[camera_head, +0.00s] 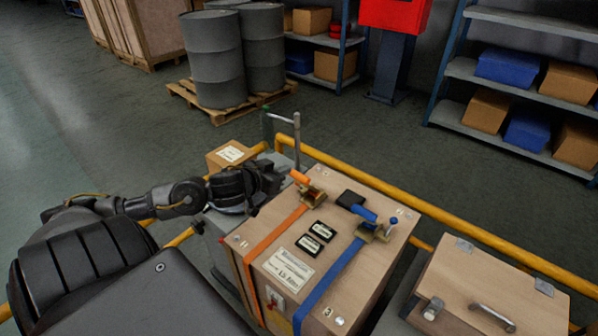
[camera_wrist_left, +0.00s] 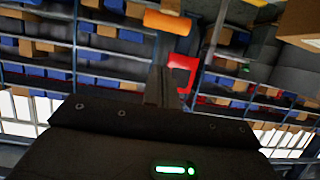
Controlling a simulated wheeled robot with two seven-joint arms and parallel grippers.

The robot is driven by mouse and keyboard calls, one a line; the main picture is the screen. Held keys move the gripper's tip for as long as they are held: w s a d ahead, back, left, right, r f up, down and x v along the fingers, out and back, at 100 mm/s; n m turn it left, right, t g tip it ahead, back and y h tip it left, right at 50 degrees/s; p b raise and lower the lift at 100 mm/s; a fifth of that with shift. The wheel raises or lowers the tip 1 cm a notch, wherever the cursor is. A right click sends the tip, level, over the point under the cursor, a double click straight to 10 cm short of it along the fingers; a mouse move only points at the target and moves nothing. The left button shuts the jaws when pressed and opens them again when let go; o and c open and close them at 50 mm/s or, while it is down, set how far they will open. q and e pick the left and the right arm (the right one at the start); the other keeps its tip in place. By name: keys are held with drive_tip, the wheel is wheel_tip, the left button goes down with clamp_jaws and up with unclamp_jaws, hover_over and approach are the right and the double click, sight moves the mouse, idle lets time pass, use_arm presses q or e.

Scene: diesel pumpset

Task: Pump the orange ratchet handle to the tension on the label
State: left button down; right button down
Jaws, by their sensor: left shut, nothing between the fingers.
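The orange ratchet handle (camera_head: 300,178) stands on a metal ratchet at the back left of a wooden crate. An orange strap (camera_head: 272,240) runs from it across the crate top and down the front. In the left wrist view the orange handle (camera_wrist_left: 167,22) shows above and beyond the fingertips, apart from them. My left gripper (camera_head: 272,180) is just left of the handle; in its wrist view the fingers (camera_wrist_left: 162,82) are closed together and empty. A white label (camera_head: 290,268) lies on the crate top, its text too small to read. My right gripper is not in view.
A blue ratchet handle (camera_head: 364,213) with a blue strap (camera_head: 328,285) sits on the crate's right side. A yellow rail (camera_head: 400,208) runs behind the crate. A small cardboard box (camera_head: 229,155) and a grey post (camera_head: 297,138) stand near my left gripper. A wooden case (camera_head: 490,285) is at right.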

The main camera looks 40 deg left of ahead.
use_arm(q)
drive_tip(key=shift+w+a+r, duration=0.1)
drive_tip(key=shift+w+r, duration=0.2)
drive_tip(key=shift+r, duration=0.45)
hover_over(299, 175)
drive_tip(key=w, duration=0.2)
wheel_tip(299, 175, down, 3)
drive_tip(key=shift+f, duration=0.1)
drive_tip(key=shift+s+f+p, duration=0.2)
drive_tip(key=shift+s+f, duration=0.1)
drive_tip(key=shift+f, duration=0.3)
drive_tip(key=shift+s+f+p, duration=0.15)
drive_tip(key=shift+s+f, duration=0.1)
drive_tip(key=shift+f, duration=0.3)
drive_tip(key=shift+s+f, duration=0.45)
drive_tip(key=shift+f, duration=0.1)
